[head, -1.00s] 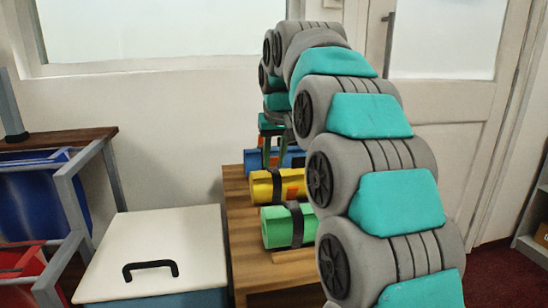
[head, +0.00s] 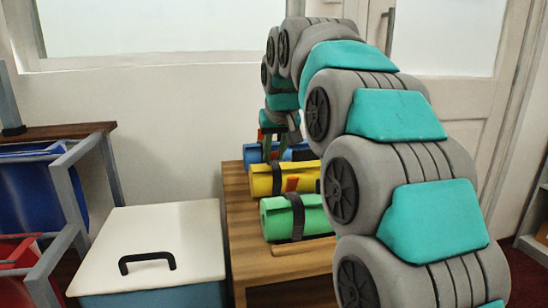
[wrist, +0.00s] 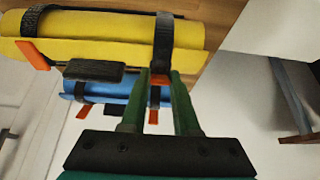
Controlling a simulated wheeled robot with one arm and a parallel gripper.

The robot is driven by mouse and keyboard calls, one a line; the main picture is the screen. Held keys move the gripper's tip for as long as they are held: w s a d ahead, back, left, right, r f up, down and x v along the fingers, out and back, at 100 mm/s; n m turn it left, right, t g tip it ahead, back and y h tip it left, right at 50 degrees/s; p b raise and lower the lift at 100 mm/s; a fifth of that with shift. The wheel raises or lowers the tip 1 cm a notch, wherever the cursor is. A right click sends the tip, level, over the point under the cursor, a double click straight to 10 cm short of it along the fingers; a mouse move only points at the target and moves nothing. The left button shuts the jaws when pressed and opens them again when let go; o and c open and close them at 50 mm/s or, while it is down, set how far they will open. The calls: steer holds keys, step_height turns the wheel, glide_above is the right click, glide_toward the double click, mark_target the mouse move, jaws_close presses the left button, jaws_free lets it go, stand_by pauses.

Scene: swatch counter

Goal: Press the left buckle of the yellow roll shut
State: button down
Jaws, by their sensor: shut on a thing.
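The yellow roll (head: 260,184) lies on the wooden counter, with a dark strap near its left end and an orange patch beside it. In the wrist view the yellow roll (wrist: 100,28) crosses the top, with a strap (wrist: 162,42) on the right and another on the left. The left buckle (wrist: 157,79), orange, sits between my gripper's green fingers at the end of the right-hand strap. The other orange buckle (wrist: 32,54) sticks out from the left-hand strap. My gripper (wrist: 159,82) is shut on the left buckle; in the head view my arm partly hides the rolls.
A green roll (head: 310,214) lies in front of the yellow one, and a blue roll (head: 252,153) lies behind. A white-lidded box (head: 185,240) with a black handle stands left of the counter (head: 240,240). A rack with blue and red bins is at far left.

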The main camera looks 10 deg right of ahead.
steer(key=c, duration=0.6)
jaws_free()
steer(key=shift+c, duration=0.2)
steer(key=v, duration=0.8)
